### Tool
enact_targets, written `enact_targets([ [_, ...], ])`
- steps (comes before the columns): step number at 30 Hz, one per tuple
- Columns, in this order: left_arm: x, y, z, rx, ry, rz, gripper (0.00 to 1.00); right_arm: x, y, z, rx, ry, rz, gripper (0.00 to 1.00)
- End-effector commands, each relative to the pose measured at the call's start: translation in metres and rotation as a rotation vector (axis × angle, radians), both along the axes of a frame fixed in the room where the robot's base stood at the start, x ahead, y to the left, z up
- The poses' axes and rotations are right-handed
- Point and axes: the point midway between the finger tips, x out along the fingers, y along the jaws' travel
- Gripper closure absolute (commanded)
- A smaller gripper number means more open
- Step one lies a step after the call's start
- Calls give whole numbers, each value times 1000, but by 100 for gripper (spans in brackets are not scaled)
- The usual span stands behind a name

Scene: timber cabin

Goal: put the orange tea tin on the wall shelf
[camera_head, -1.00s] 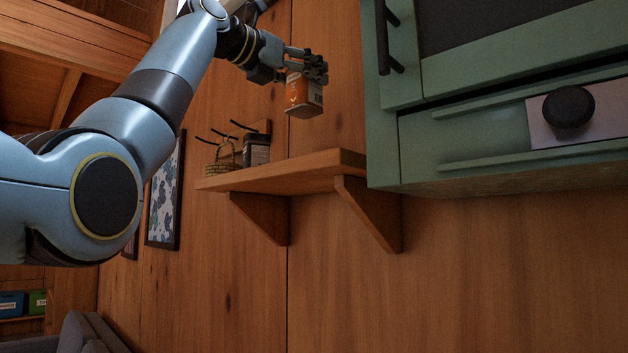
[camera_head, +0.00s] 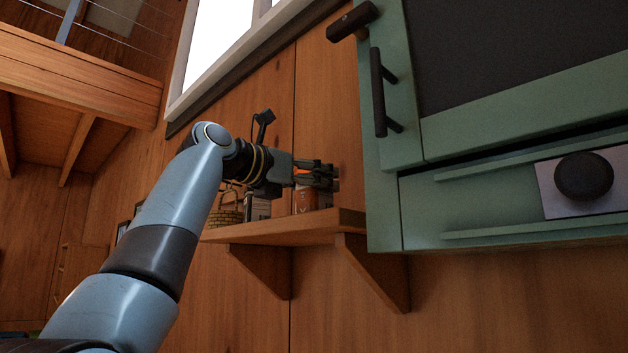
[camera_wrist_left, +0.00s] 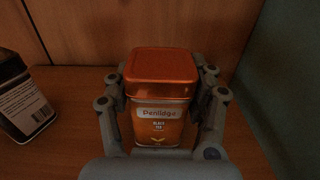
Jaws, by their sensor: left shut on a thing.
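The orange tea tin (camera_wrist_left: 160,118) stands upright between the fingers of my left gripper (camera_head: 318,178), which is shut on it. In the head view, the orange tea tin (camera_head: 304,198) is partly hidden behind the fingers, low over the right part of the wooden wall shelf (camera_head: 290,228). The tin's base appears at the shelf's top, but I cannot tell whether it touches. In the left wrist view, the shelf surface (camera_wrist_left: 60,130) lies around and beneath the tin. My right gripper is not in view.
A dark tin with a pale label (camera_head: 258,207) and a wicker basket (camera_head: 228,209) stand on the shelf to the left. The dark tin also shows in the left wrist view (camera_wrist_left: 22,100). A green cabinet (camera_head: 385,215) is close on the right.

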Motion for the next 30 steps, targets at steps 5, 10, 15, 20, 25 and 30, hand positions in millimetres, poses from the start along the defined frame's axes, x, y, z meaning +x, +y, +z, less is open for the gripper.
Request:
enact_targets([
  [5,0,0,-1,0,0,0,86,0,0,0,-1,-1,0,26],
  [10,0,0,-2,0,1,0,26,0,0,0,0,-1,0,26],
  [15,0,0,-2,0,1,0,20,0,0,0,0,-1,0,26],
  [20,0,0,-1,1,1,0,20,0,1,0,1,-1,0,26],
  [25,-12,14,-2,0,-1,2,20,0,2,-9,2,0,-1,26],
  [30,-39,41,-4,2,-4,4,20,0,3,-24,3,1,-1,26],
])
